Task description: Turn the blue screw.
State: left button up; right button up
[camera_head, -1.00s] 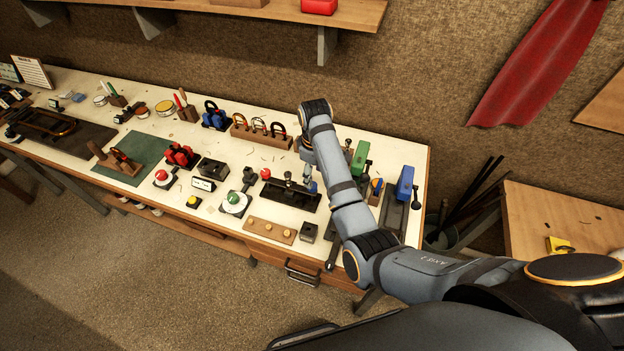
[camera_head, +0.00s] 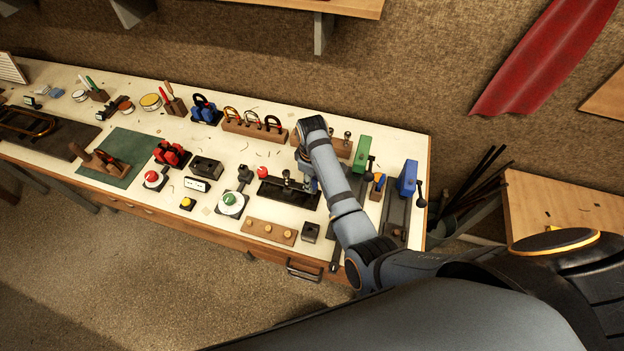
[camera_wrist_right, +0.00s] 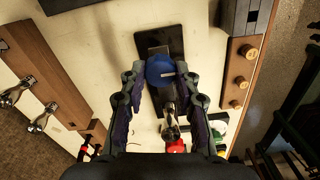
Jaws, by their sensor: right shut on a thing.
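In the head view the right gripper (camera_head: 311,184) points down at the right end of the black fixture (camera_head: 290,194). The screw itself is mostly hidden there by the gripper and wrist. A red ball knob (camera_head: 262,172) stands at the fixture's left end. My left gripper is not in view.
A wooden strip with yellow knobs (camera_head: 270,231) and a small dark block (camera_head: 311,232) lie in front of the fixture. A green-knobbed dial (camera_head: 231,201) stands to its left. Green (camera_head: 361,155) and blue (camera_head: 407,178) vises stand to the right, close to my arm.

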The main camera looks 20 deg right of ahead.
grip_shut()
jog(key=shift+m, duration=0.6)
jog(key=m, duration=0.9)
jog(key=shift+m, duration=0.3)
jog(key=m, duration=1)
jog(key=shift+d+m, duration=0.1)
jog(key=shift+m, duration=0.3)
jog(key=m, duration=0.4)
jog(key=shift+m, duration=0.3)
jog(key=m, duration=1)
jog(key=shift+m, duration=0.4)
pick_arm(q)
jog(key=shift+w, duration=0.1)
pick_arm(e)
jog(key=m, duration=0.5)
jog(key=shift+r, duration=0.1)
